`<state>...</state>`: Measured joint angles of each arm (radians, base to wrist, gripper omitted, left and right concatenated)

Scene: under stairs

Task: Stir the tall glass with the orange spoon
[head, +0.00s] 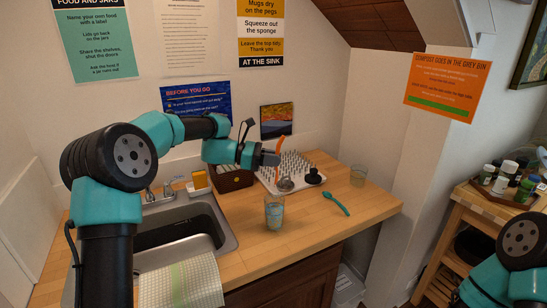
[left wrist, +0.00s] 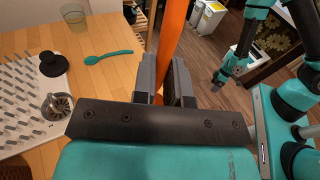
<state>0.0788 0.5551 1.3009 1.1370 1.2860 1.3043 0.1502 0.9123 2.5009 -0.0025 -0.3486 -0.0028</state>
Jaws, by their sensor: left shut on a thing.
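The orange spoon (head: 280,145) is held by my left gripper (head: 270,158), above and behind the tall glass in the head view. In the left wrist view, my left gripper (left wrist: 167,85) is shut on the spoon's orange handle (left wrist: 172,30). The spoon's other end is hidden. The tall glass (head: 274,213) stands upright on the wooden counter near its front edge, right of the sink. Its lower part looks pale and filled. My right gripper (left wrist: 219,78) shows small at the right of the left wrist view; its jaws are unclear.
A teal spoon (head: 336,204) lies right of the tall glass, and another glass (head: 358,176) stands farther right. A white peg rack (head: 312,163) is behind, with a black piece (head: 314,177) and a metal item (head: 286,184) nearby. The sink (head: 226,233) is at left.

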